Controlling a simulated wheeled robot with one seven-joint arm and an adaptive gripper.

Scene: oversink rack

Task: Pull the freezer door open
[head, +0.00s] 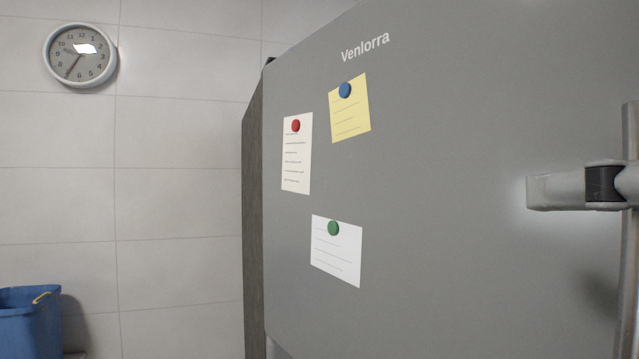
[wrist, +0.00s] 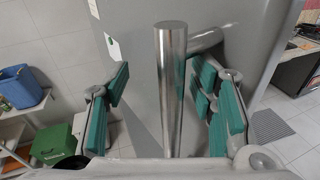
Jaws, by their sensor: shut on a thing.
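The grey freezer door (head: 450,260) fills the right of the head view, with the name Venlorra and several notes under magnets. Its steel bar handle (head: 630,130) is at the right edge of that view. In the wrist view the handle (wrist: 170,95) runs upright between the green pads of my gripper (wrist: 168,100), which is shut on it. The exact contact of the pads with the bar is hard to see. A pale jointed part in front of the door in the head view cannot be told clearly. Whether the door stands ajar cannot be told.
A blue bin (head: 30,322) is at the lower left; in the wrist view it stands on a pale shelf with a green box (wrist: 54,144) below. A counter is at the far right, with a grey floor mat (wrist: 270,126) near it. A clock (head: 80,55) hangs on the tiled wall.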

